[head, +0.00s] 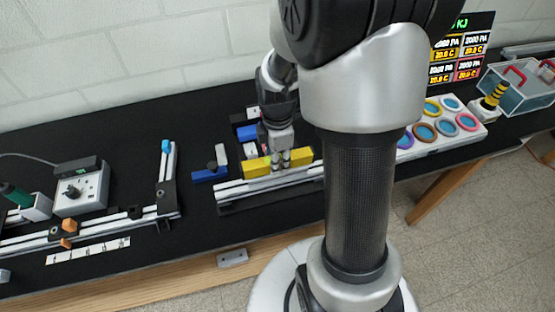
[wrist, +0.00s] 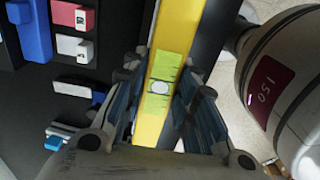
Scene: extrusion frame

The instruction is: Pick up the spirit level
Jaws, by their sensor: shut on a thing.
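The spirit level is a long yellow bar (head: 257,167) with a green vial section at its middle. In the head view it lies along, or just above, the silver extrusion rail near the table's front edge. In the wrist view the yellow bar (wrist: 178,35) runs up between my fingers, with its green label and round vial between them. My gripper (head: 281,160) points down and is shut on the level's middle; its two fingers also show in the wrist view (wrist: 160,100). I cannot tell whether the level touches the rail.
Blue, white and pink blocks (wrist: 70,15) lie behind the level. A dark blue block (head: 210,174) lies to its left. An extrusion frame (head: 100,233) stands at the left. A white tray with coloured rings (head: 440,128) is at the right. Bare black tabletop (head: 120,130) lies at the back left.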

